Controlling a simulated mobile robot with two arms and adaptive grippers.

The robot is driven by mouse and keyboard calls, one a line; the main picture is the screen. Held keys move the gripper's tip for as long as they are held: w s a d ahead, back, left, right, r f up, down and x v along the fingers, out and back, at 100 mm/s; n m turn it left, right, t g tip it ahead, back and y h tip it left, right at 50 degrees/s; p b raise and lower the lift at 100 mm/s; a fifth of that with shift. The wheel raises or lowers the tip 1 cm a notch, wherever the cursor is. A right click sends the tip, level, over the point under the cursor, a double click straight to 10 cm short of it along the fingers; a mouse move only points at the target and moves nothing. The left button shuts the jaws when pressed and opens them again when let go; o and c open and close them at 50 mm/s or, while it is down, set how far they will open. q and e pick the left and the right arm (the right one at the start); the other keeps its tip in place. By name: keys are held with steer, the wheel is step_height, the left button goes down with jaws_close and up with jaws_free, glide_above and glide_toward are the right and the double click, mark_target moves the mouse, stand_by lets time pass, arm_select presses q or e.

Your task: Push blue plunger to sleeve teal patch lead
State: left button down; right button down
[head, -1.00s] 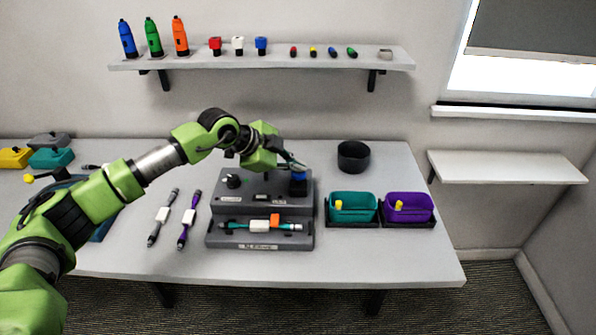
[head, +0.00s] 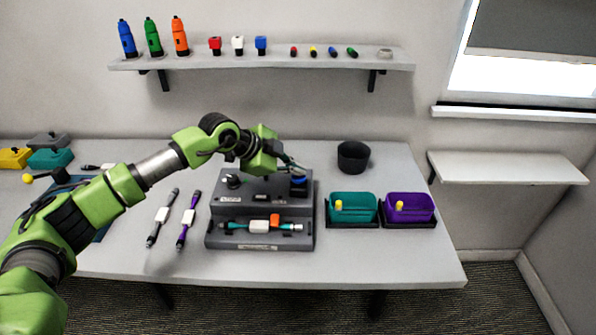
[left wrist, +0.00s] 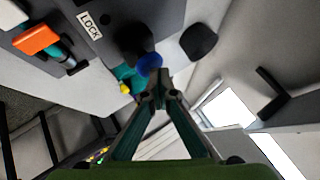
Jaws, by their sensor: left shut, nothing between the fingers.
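The blue plunger (head: 298,181) stands at the right rear of the dark grey fixture (head: 228,208). In the left wrist view its blue cap (left wrist: 149,63) is right at my fingertips. My left gripper (head: 298,168) is shut and empty, just above or touching the cap; I cannot tell which. It shows in the left wrist view (left wrist: 159,80) with its fingers together. The teal patch lead (head: 238,225) lies across the fixture's front tray, with a white label and an orange block (head: 275,219) by it. My right gripper is not in view.
A grey-white lead (head: 155,228) and a purple lead (head: 187,228) lie left of the fixture. A teal bin (head: 352,213) and a purple bin (head: 409,213) stand to the right. A black cup (head: 353,156) is behind. The front right table is clear.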

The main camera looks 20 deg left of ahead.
mark_target(296, 177)
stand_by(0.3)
arm_select(q)
steer(key=shift+r+p, duration=1.4)
steer(key=shift+r, duration=0.25)
steer(key=shift+r, duration=0.1)
step_height(296, 177, up, 6)
steer(key=p, duration=0.4)
